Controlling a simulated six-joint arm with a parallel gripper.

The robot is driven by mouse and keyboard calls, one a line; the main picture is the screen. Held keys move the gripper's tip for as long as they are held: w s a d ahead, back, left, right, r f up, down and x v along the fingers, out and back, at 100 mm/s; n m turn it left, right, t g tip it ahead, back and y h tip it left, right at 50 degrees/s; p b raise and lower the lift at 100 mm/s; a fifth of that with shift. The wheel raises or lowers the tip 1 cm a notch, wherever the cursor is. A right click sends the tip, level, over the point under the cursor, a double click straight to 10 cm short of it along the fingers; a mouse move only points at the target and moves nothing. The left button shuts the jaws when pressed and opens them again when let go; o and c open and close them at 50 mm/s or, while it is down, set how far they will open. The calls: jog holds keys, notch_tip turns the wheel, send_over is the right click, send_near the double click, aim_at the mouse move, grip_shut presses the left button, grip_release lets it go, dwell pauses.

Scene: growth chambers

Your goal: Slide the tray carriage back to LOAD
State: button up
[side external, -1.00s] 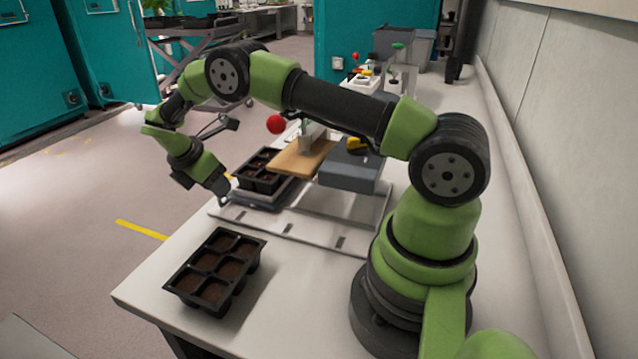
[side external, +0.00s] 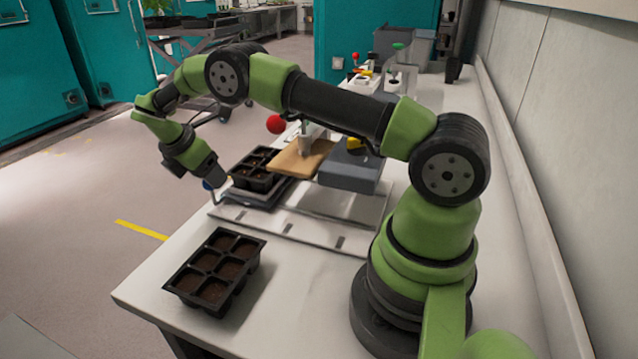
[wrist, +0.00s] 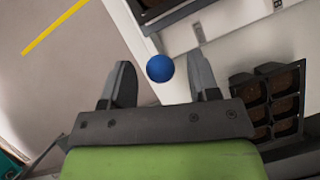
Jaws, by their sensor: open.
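The tray carriage (side external: 272,197) is a dark plate on a pale rail plate (side external: 315,234) with dark slots, near the bench's left edge. It bears a black soil-filled cell tray (side external: 257,181). A blue ball knob (side external: 207,185) is at the carriage's near left; it also shows in the wrist view (wrist: 160,68). My gripper (wrist: 162,70) is open, with the knob between its two fingers in the wrist view and a gap on each side. I cannot tell whether the fingers are at the knob's depth. In the side view my gripper (side external: 212,178) partly hides the knob.
A loose black cell tray (side external: 215,268) sits on the near bench, also in the wrist view (wrist: 268,98). A wooden board (side external: 298,160), a grey block (side external: 349,171) and a red ball (side external: 277,124) are beyond the carriage. Open floor lies left.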

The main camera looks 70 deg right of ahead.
jog(key=shift+r, duration=2.9)
jog(key=shift+r, duration=0.15)
jog(key=s+a+r+m+t+y, duration=0.25)
jog(key=s+r+m, duration=0.2)
jog(key=r, duration=0.35)
jog(key=s+a+r+m+t+y, duration=0.1)
jog(key=s+a+r+m+t, duration=0.1)
jog(key=s+a+r+m, duration=0.35)
jog(key=s+a+r+m+t+y, duration=0.1)
jog(key=s+m, duration=0.3)
jog(key=s, duration=0.4)
jog(key=s+a+r+m+t+y, duration=0.2)
jog(key=s+a+m+t, duration=0.1)
jog(key=s, duration=0.6)
jog(key=shift+s+a+m, duration=0.15)
jog(key=shift+s+m, duration=0.1)
jog(key=shift+m, duration=0.55)
jog(key=shift+y, duration=0.25)
